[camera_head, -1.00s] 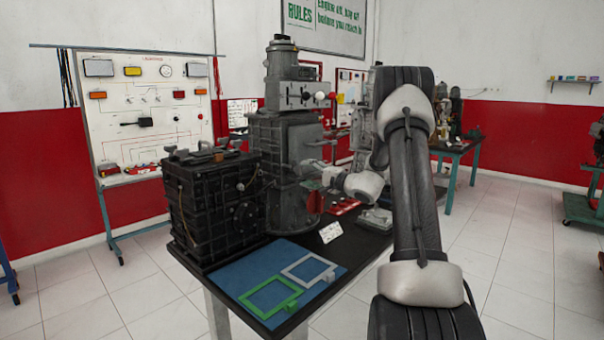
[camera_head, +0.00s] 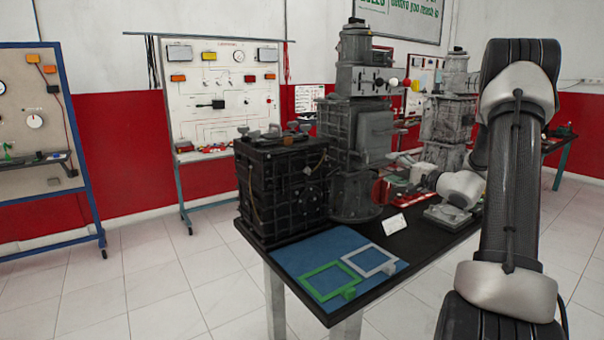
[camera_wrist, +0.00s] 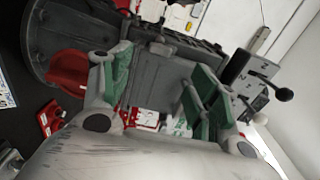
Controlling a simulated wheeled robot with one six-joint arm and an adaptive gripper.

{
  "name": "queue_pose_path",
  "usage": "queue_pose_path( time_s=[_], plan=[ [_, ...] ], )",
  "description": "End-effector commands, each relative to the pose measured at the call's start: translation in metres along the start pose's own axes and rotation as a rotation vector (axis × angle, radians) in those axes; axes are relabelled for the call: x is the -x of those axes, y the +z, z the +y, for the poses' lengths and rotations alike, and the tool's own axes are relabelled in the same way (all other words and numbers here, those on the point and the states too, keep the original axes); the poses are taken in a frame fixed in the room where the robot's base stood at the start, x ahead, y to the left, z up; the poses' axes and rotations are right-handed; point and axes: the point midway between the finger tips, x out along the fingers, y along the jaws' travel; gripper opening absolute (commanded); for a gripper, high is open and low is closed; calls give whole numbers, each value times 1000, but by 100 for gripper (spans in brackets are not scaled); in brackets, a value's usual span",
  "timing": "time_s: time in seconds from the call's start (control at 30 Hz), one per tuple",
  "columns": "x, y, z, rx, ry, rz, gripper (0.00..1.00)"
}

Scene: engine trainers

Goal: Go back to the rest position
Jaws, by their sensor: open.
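My gripper (camera_wrist: 158,95) shows in the wrist view with its two green-padded fingers spread apart and nothing between them. The grey engine trainer (camera_wrist: 160,75) stands in front of the fingers in that view. In the head view my arm rises at the right, and its wrist end reaches in beside the grey engine trainer (camera_head: 362,130) above the black table (camera_head: 415,240). The fingertips cannot be made out in the head view.
A black engine block (camera_head: 283,190) stands on the table's left part. A blue mat (camera_head: 318,249) holds a green frame (camera_head: 312,279) and a grey frame (camera_head: 372,266). A white card (camera_head: 395,223) stands nearby. Wiring boards (camera_head: 222,95) stand behind. The tiled floor at left is clear.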

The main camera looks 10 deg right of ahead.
Motion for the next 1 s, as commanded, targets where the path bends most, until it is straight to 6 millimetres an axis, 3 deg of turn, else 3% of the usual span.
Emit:
queue_pose_path(
  time_s=[0.1, 0.17, 0.3, 0.47, 0.6, 0.7, 0.8, 1.0],
  plan=[
    [0, -1, 1, -54, 4, 3, 61],
    [4, 6, 14, -116, 53, -25, 61],
    [35, 51, 66, -247, 247, -141, 61],
    [100, 127, 88, -289, 549, -321, 61],
    [166, 193, 79, -181, 839, -480, 61],
    [214, 224, 66, -35, 1021, -562, 61],
    [255, 241, 49, 150, 1167, -615, 61],
    [312, 256, 9, 583, 1317, -661, 61]
  ],
)
